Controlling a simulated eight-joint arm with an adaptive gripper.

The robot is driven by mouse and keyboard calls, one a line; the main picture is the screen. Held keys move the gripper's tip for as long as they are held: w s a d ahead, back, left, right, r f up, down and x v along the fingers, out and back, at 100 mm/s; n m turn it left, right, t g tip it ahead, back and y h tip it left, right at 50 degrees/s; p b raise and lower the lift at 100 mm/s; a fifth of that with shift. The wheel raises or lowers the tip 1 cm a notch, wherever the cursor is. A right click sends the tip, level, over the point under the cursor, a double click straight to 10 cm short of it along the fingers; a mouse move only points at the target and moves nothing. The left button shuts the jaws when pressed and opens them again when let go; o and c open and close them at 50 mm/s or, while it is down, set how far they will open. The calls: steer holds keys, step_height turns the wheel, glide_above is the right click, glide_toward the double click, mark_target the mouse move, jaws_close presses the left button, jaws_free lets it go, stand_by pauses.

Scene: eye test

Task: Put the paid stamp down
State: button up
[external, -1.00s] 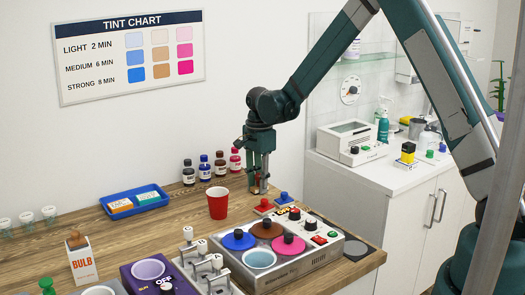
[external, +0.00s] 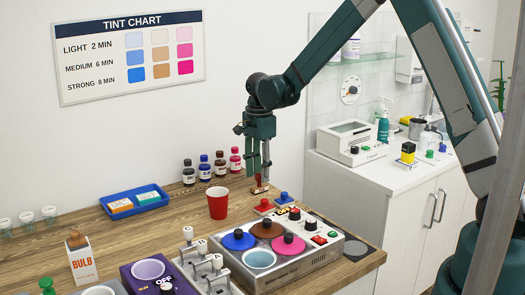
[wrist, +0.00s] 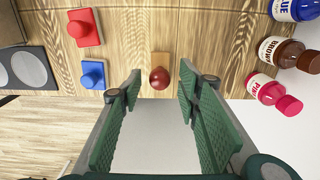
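A stamp with a round brown handle (external: 259,181) and a wooden base stands upright on the wooden counter, behind the red and blue stamps. In the wrist view its handle (wrist: 159,78) shows between and beyond my fingertips. I cannot read the label on its base, so I cannot confirm it is the paid stamp. My gripper (external: 261,172) is just above it, pointing down. In the wrist view my gripper (wrist: 161,82) is open, with a finger on each side and clear gaps to the handle. It holds nothing.
A red stamp (external: 264,206) and a blue stamp (external: 284,199) stand nearby, in front. A red cup (external: 218,205) stands to the left. Several dye bottles (external: 220,166) line the wall. A blue tray (external: 135,203) lies further left. The tint warmer (external: 290,262) is in front.

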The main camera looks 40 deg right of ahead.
step_height(320, 180, up, 8)
steer(key=shift+f, duration=0.15)
stand_by(0.4)
stand_by(0.4)
steer(key=shift+s+r, duration=0.3)
steer(key=shift+r, duration=0.2)
steer(key=s+d+r+n+t, duration=0.25)
steer(key=s+r+n, duration=0.55)
steer(key=s+r, duration=1)
steer(key=s+d+f+n+t, duration=0.1)
steer(key=s+n+t, duration=0.3)
steer(key=s+n, duration=0.6)
steer(key=shift+s+d+t, duration=0.2)
steer(key=shift+s+t, duration=0.15)
steer(key=shift+s, duration=6.4)
